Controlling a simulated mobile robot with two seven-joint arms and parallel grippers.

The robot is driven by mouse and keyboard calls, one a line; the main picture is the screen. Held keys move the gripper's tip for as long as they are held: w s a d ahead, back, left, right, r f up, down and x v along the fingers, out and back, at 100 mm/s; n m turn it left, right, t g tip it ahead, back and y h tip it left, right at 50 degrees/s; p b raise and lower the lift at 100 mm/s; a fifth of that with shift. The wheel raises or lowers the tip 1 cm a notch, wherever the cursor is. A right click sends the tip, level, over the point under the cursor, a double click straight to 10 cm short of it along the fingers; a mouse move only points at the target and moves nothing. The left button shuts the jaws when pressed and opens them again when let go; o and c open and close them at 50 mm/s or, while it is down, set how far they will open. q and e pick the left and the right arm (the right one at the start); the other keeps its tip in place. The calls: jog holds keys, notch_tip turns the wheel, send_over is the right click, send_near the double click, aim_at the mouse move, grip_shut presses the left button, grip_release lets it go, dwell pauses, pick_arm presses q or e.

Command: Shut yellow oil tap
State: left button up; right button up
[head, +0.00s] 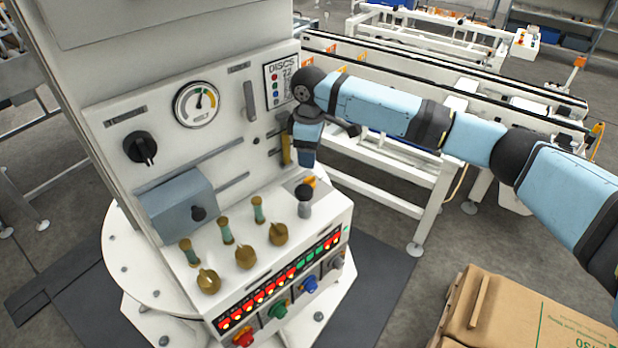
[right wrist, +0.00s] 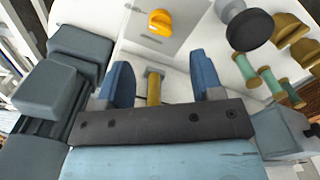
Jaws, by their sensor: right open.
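The yellow oil tap (head: 310,181) is a small yellow knob on the right part of the control panel, just behind the black-topped stick. It shows clearly in the right wrist view (right wrist: 160,21), on a white face beyond my fingertips. My right gripper (head: 306,158) points down just above the tap, apart from it. In the right wrist view its blue fingers (right wrist: 163,76) are spread and empty. A brass cylinder (right wrist: 153,88) shows in the gap between them, and I cannot tell its distance. My left gripper is not in view.
A black-topped stick (head: 305,194) stands close to the tap. A grey box (head: 178,205) juts from the panel. A cardboard box (head: 530,325) lies lower right, and a conveyor (head: 440,75) runs behind my arm.

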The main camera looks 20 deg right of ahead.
aim_at(309, 177)
notch_tip(309, 177, down, 9)
jog(key=shift+f, duration=0.1)
dwell(0.3)
jog(key=c, duration=0.9)
